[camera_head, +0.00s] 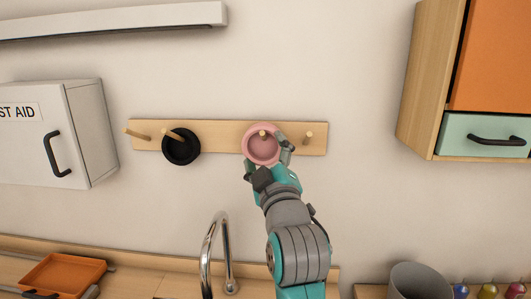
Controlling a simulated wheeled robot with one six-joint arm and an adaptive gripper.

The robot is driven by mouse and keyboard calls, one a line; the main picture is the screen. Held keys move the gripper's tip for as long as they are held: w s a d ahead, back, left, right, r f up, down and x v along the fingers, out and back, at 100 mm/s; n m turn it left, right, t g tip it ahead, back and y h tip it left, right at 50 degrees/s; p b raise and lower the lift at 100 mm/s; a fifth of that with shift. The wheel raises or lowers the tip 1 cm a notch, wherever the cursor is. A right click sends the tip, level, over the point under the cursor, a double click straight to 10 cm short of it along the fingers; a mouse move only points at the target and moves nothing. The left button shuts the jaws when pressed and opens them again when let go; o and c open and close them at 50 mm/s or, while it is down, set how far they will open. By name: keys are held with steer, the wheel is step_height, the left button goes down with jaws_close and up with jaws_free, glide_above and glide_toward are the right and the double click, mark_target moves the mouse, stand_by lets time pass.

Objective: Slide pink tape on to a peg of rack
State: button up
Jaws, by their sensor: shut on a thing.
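The wooden peg rack (222,136) is fixed level on the wall and has several pegs. A black tape roll (181,156) hangs on the second peg from the left. My gripper (267,157) is shut on the pink tape (248,145) and holds it against or just in front of the rack. A peg tip (262,134) shows inside the ring's opening, third from the left. I cannot tell how deep the peg reaches through the ring. The leftmost peg (138,135) and the rightmost peg (309,137) are bare.
A white first aid cabinet (88,130) is at left. A wooden cabinet with orange and green fronts (485,135) is at right. A tap (218,250) rises below the rack. An orange tray (64,274) and grey bin (418,282) stand low.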

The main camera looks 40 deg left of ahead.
steer(key=shift+w+a+f, duration=0.1)
steer(key=shift+w+f, duration=0.05)
steer(key=shift+f, duration=0.45)
steer(key=o, duration=1.2)
steer(key=shift+c, duration=0.2)
steer(key=shift+r, duration=0.2)
step_height(320, 180, up, 10)
